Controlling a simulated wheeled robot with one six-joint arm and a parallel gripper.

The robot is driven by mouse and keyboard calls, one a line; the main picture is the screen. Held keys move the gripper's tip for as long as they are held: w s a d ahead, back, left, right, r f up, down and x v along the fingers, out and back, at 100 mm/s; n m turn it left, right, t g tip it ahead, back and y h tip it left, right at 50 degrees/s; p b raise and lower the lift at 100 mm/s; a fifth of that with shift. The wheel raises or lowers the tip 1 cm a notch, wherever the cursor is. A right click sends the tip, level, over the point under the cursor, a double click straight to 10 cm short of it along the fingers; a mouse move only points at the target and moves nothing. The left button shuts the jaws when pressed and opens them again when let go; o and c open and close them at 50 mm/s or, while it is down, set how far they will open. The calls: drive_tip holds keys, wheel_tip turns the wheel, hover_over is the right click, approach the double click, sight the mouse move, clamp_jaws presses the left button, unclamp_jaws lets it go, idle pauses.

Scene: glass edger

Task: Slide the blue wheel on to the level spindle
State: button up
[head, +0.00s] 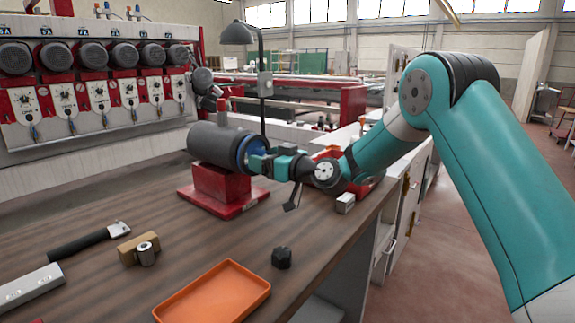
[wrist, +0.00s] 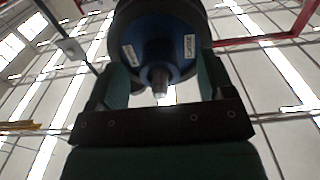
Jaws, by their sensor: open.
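The blue wheel (head: 243,152) sits at the right end of a grey motor (head: 212,145) on a red stand (head: 222,190). In the wrist view the blue wheel (wrist: 180,52) faces me with two white labels, and a metal spindle tip (wrist: 160,86) sticks out through its middle. The wheel appears to be on the level spindle. My gripper (head: 262,161) is at the wheel's right face. In the wrist view its two fingers are spread to either side of the wheel's lower part; whether they touch it I cannot tell.
An orange tray (head: 213,293), a black knob (head: 282,258), a wooden block with a metal ring (head: 138,248) and a black-handled tool (head: 88,240) lie on the bench in front. A red bin (head: 362,187) and a small grey box (head: 345,203) stand near the right edge. A lamp (head: 238,33) rises behind.

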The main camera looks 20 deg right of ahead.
drive_tip(key=b+v, duration=0.5)
drive_tip(key=v, duration=1.2)
drive_tip(key=shift+b, duration=0.35)
drive_tip(key=shift+a+r, duration=0.15)
